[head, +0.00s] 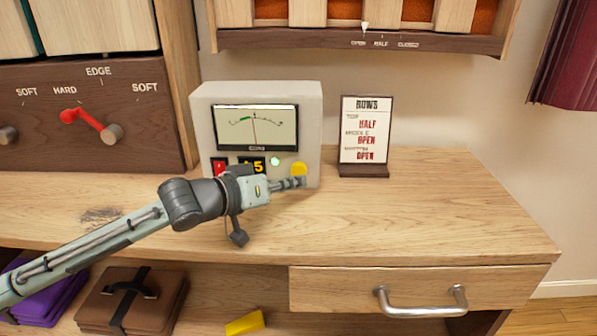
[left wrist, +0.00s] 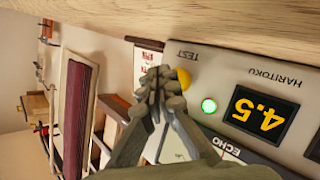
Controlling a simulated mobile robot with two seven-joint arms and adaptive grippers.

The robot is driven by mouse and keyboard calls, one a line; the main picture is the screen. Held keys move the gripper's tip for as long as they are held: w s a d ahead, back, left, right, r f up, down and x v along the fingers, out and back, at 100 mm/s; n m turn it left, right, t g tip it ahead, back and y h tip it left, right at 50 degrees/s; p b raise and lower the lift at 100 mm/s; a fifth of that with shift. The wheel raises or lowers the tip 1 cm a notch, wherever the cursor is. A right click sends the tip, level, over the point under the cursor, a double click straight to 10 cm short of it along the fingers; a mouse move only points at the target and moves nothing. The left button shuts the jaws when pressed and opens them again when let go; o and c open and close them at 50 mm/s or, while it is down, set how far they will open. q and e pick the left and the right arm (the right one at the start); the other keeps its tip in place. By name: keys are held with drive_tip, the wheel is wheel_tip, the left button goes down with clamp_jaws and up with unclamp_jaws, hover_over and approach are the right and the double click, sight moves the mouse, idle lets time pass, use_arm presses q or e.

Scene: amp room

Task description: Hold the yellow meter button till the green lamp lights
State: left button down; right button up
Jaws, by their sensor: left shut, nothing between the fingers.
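The meter (head: 309,120) is a pale box on the bench with a needle dial. Its round yellow button (head: 299,168) is at the lower right of its front; in the left wrist view the button (left wrist: 184,78) sits beside the word TEST. The green lamp (head: 275,161) glows bright, and it also glows in the left wrist view (left wrist: 209,106). My left gripper (head: 301,182) is shut and empty, its tips at the button's lower edge. In the left wrist view the fingers (left wrist: 161,86) partly cover the button; I cannot tell whether they touch it. My right gripper is out of view.
A digital display (left wrist: 262,112) on the meter reads 4.5. A ROWS card (head: 366,130) stands right of the meter. A panel with a red lever (head: 84,119) is at left. The bench top (head: 450,205) is clear at right, above a drawer (head: 420,290).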

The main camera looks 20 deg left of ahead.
use_arm(q)
drive_tip(key=shift+s+d+p, duration=0.1)
drive_tip(key=shift+s+d, duration=0.15)
drive_tip(key=shift+s, duration=0.55)
drive_tip(key=shift+s+d+p, duration=0.15)
drive_tip(key=shift+s+d, duration=0.05)
drive_tip(key=shift+s, duration=0.65)
drive_tip(key=shift+s+d+p, duration=0.1)
drive_tip(key=shift+s+d, duration=0.15)
drive_tip(key=shift+s, duration=0.55)
